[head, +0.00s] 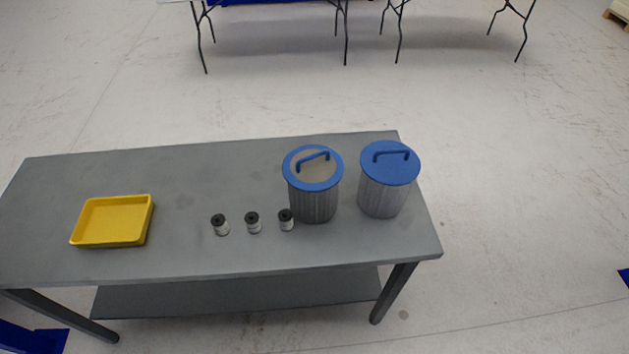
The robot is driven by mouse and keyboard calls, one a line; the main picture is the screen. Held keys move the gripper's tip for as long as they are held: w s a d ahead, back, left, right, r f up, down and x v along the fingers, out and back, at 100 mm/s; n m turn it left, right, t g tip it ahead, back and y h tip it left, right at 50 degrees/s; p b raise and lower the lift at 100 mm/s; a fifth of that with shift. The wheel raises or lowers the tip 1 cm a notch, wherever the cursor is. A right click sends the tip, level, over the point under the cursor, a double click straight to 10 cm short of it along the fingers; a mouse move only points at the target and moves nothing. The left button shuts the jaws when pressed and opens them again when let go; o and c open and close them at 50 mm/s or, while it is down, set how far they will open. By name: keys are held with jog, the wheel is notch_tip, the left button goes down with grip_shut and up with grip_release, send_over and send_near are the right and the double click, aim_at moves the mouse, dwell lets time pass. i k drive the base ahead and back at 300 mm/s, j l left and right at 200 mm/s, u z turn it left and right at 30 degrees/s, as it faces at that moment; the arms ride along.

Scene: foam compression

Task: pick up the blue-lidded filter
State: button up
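Two grey pleated cylindrical filters stand upright at the right end of the grey table (130,175). The right filter (382,198) has a solid blue lid (375,165) with a blue arched handle. The left filter (313,206) has a blue ring-shaped top (291,172) with a grey-beige centre and a blue handle across it. The two stand side by side with a small gap. My gripper is not in this view.
Three small jars with dark caps (220,224) (252,222) (286,219) stand in a row left of the filters; the rightmost is close to the left filter. A yellow tray (112,221) lies at the left. The table's middle back is clear. Folding tables stand beyond.

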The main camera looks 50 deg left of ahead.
aim_at(389, 168)
jog(key=u, duration=1.55)
jog(key=i+l+u, duration=0.25)
jog(key=u, duration=0.15)
jog(key=i+l+u, duration=0.35)
jog(key=l+u, duration=0.4)
jog(key=l, duration=0.15)
